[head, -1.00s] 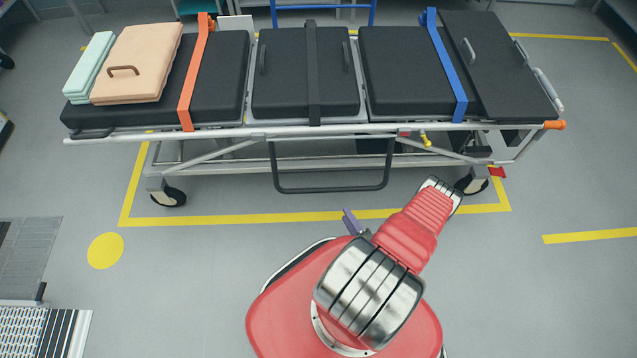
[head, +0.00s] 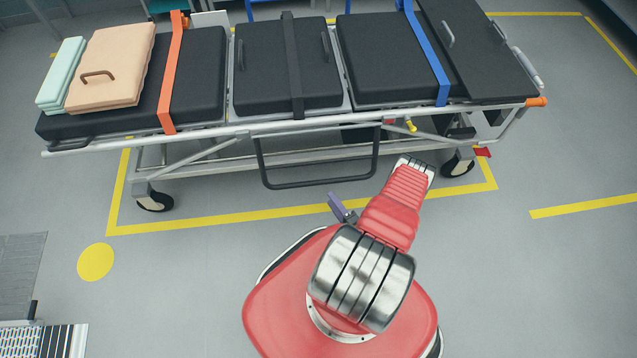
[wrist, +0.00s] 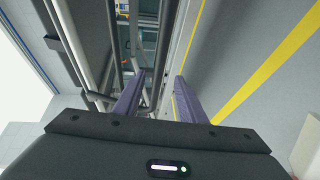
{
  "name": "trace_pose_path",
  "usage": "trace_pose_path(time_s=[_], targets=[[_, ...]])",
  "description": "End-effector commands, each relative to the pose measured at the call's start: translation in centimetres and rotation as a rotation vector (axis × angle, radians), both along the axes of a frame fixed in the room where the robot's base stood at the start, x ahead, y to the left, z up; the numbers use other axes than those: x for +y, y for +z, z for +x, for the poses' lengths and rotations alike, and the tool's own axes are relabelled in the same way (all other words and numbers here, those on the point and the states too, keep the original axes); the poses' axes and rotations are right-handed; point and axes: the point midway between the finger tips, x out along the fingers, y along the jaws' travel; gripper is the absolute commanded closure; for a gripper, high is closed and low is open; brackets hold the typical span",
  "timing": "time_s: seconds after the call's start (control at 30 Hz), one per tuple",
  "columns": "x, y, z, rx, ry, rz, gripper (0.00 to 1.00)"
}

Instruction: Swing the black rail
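The black rail (head: 318,184) is a U-shaped bar hanging below the near side frame of a stretcher (head: 215,131). Its lower bar shows whole in the head view, in front of the undercarriage.
The stretcher carries black pads, an orange strap (head: 173,80), a blue strap (head: 427,60) and a folded peach blanket (head: 110,70). Its wheels (head: 155,202) stand inside a yellow floor outline (head: 265,217).

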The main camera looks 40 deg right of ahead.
Motion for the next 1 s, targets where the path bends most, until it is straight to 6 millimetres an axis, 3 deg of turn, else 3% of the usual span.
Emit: trace_pose_path(time_s=[1.0], targets=[[-1.8, -1.3, 10.1, -0.001, 0.006, -0.002, 0.63]])
